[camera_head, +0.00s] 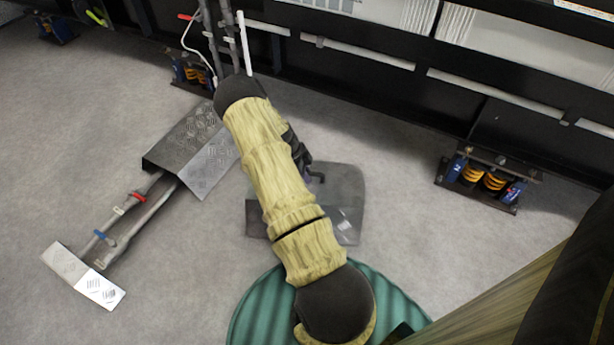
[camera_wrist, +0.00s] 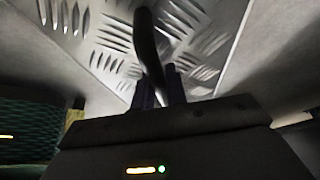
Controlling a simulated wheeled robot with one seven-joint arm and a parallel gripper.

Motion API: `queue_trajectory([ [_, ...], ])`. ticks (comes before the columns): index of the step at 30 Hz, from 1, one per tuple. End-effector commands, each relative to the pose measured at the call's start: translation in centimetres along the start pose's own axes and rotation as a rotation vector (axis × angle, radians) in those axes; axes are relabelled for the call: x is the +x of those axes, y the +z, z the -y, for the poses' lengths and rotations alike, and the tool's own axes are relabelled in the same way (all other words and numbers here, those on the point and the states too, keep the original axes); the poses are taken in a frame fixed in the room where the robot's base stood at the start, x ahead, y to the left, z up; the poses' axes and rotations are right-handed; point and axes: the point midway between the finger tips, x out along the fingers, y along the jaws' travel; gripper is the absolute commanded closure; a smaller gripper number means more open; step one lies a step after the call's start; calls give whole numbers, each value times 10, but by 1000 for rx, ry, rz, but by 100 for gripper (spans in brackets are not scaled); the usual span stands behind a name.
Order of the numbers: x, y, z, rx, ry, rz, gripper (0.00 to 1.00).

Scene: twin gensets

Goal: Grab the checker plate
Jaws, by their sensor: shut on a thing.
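The checker plate (camera_head: 345,190) is a grey metal sheet with a small pale label, below and right of my arm in the head view. My arm hides part of it. In the wrist view its raised tread pattern (camera_wrist: 103,45) fills the upper middle. A dark curved handle (camera_wrist: 148,40) stands out from it. My gripper (camera_wrist: 160,90) is shut on this handle, with a finger on each side. In the head view my gripper (camera_head: 300,160) is dark and partly hidden behind my arm. I cannot tell whether the plate is clear of the floor.
Another patterned metal plate (camera_head: 195,145) lies at the left, with pipes (camera_head: 140,215) running from it to a small pale plate (camera_head: 83,275). Black genset rails (camera_head: 400,95) cross the back, with spring mounts (camera_head: 485,180) beneath.

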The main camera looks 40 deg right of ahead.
Motion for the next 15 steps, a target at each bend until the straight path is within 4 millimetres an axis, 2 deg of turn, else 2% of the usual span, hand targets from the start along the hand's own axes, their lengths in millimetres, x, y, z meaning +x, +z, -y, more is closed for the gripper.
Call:
queue_trajectory([
  [1, -11, -4, 1, 0, -3, 0, 100],
  [9, -53, -22, 1, 0, -3, -1, 100],
  [15, -76, -32, 1, 0, -2, -1, 100],
])
